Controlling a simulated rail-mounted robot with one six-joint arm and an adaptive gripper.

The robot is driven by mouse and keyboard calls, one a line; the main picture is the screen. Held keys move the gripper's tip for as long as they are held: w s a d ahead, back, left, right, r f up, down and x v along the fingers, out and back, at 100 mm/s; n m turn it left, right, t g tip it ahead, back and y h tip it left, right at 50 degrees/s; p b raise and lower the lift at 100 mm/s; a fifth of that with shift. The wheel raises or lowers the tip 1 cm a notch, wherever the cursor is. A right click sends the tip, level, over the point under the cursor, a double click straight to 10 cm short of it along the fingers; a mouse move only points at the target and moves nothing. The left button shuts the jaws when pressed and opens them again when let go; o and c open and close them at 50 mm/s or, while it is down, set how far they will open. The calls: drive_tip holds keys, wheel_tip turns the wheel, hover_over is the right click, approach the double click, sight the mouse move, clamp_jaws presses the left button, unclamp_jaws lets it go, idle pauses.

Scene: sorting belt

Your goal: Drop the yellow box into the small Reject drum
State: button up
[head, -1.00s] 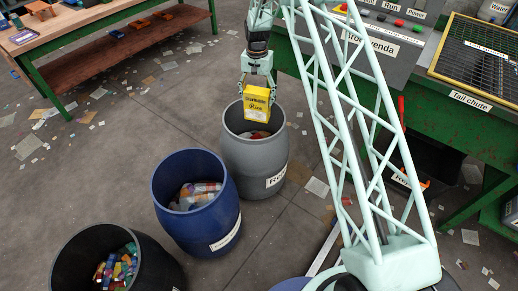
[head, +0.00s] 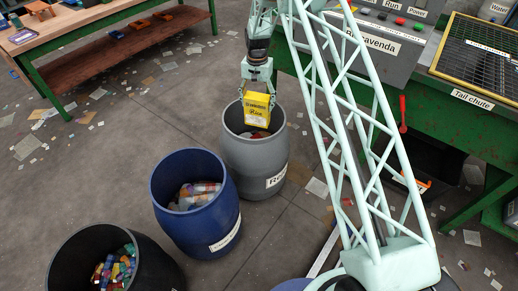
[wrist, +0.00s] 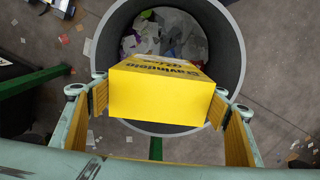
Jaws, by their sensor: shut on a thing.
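The yellow box (head: 256,115) is upright in my gripper (head: 257,94), which is shut on it. In the head view its lower part overlaps the mouth of the small grey drum (head: 254,160), whose label is partly hidden and starts with "R". In the wrist view the yellow box (wrist: 160,95) sits between the finger pads of my gripper (wrist: 160,100). The grey drum's rim (wrist: 233,50) surrounds the far part of the box there, with scraps visible inside below. I cannot tell exactly how far the box is from the rim.
A blue drum (head: 197,205) with wrapped items stands left of the grey drum. A black drum (head: 75,250) with colourful items is at lower left. A green bench with a tail chute (head: 475,95) is at right. A wooden table (head: 100,20) is at upper left.

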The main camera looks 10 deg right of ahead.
drive_tip(key=shift+f+b, duration=0.3)
drive_tip(key=shift+f, duration=0.75)
drive_tip(key=o, duration=0.8)
drive_tip(key=shift+r, duration=0.1)
wheel_tip(320, 180, up, 11)
drive_tip(key=shift+r, duration=0.4)
drive_tip(key=shift+r, duration=0.1)
idle(0.6)
